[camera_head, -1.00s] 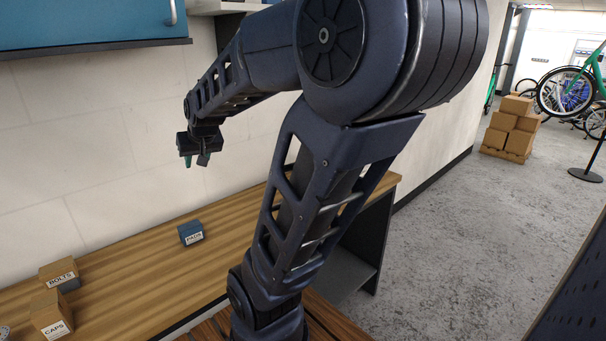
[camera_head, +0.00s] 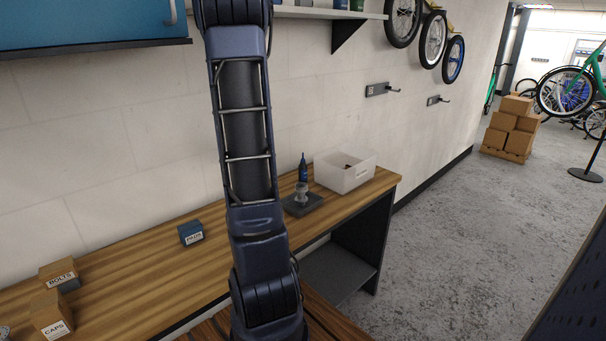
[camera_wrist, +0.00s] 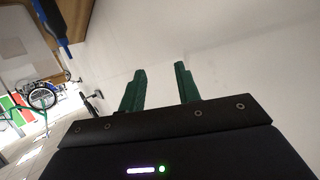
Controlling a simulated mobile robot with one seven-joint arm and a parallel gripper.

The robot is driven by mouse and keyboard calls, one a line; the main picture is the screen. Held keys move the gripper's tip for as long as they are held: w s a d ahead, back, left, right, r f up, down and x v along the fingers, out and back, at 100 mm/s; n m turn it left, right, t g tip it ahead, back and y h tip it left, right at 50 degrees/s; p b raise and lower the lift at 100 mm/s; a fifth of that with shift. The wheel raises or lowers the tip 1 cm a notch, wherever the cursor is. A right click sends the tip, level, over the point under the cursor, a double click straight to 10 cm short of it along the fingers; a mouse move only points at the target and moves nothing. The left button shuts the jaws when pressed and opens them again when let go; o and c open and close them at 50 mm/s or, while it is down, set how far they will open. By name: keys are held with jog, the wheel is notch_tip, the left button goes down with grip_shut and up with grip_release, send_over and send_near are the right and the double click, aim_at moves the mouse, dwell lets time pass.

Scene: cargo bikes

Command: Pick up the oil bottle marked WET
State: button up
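A slim dark blue bottle (camera_head: 303,169) with a narrow tip stands upright near the back of the wooden bench in the head view. I cannot read any label on it, so I cannot tell whether it is the one marked WET. My gripper (camera_wrist: 159,84) shows in the wrist view with its two green fingers apart and nothing between them. A pale wall lies beyond the fingers. My gripper is outside the head view, where my arm rises out of the top edge.
A grey block with a pale cup-like piece (camera_head: 301,199) sits in front of the bottle. A white bin (camera_head: 345,173) stands right of it. Blue (camera_head: 191,232), BOLTS (camera_head: 60,274) and CAPS (camera_head: 51,314) boxes are on the bench. A wall shelf (camera_head: 325,13) holds partly cut-off containers.

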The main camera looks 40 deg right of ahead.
jog(key=s+d+f+m+g+h, duration=0.15)
jog(key=d+f+h, duration=0.25)
jog(key=d, duration=0.5)
jog(key=m+g+h, duration=0.2)
jog(key=h, duration=0.2)
send_over(302, 163)
jog(key=v, duration=0.4)
notch_tip(302, 163, down, 3)
jog(key=shift+d+f, duration=0.15)
jog(key=shift+f, duration=3.05)
jog(key=shift+w+d+f, duration=0.1)
jog(key=shift+d+f, duration=0.1)
jog(key=shift+d, duration=0.05)
jog(key=shift+t+y, duration=0.25)
jog(key=shift+y, duration=0.05)
jog(key=shift+x, duration=2.25)
grip_shut()
